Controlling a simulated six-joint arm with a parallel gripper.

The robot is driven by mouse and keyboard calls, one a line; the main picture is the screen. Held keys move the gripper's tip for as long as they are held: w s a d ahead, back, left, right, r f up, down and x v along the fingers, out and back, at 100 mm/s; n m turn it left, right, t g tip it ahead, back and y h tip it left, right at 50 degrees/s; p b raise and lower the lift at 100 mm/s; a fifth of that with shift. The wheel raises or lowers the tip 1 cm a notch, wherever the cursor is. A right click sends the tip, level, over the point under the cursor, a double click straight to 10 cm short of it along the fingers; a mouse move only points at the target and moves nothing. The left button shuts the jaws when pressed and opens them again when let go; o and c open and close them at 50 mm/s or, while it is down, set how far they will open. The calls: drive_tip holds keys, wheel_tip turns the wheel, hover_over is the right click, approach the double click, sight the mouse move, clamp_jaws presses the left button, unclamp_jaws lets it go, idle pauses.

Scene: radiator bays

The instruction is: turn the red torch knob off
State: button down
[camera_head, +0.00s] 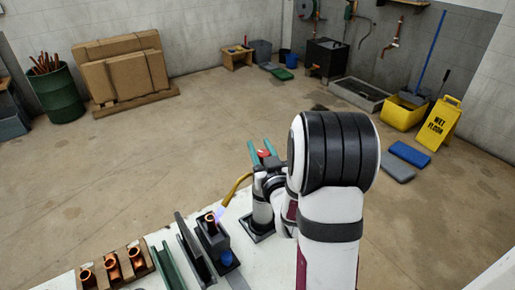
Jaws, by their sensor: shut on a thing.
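The red torch knob (263,154) shows between the two teal fingertips of my gripper (262,150), which is shut on it. The knob is partly hidden by the fingers and my arm. The torch's yellow curved tube (236,187) reaches down to the left from just below the knob. A bluish-violet flame (221,212) shows at its end, beside an upright copper fitting (211,221) in a dark holder. The pale torch cylinder (262,211) stands upright in a black base (259,235). How far the knob is turned cannot be told.
Several copper fittings sit in a brown rack (134,270) at the front left of the white bench (157,236). Green and dark grey channel-shaped holders (168,268) stand between the rack and the torch. My arm hides the bench's right part. The floor beyond is largely open.

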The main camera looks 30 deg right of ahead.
sight(262, 160)
drive_tip(key=shift+s+d+m+g+h, duration=0.1)
drive_tip(key=shift+d+m+g+h, duration=0.1)
drive_tip(key=shift+m+g+h, duration=0.8)
drive_tip(key=shift+s+d+m+g+h, duration=0.2)
drive_tip(key=shift+m+g+h, duration=0.2)
drive_tip(key=shift+m+h, duration=0.65)
drive_tip(key=shift+s+d+m+g+h, duration=0.15)
drive_tip(key=shift+m+g+h, duration=0.5)
drive_tip(key=shift+h, duration=0.8)
drive_tip(key=shift+d, duration=0.1)
drive_tip(key=shift+c, duration=2.4)
unclamp_jaws()
drive_tip(key=v, duration=0.7)
drive_tip(key=shift+a, duration=0.25)
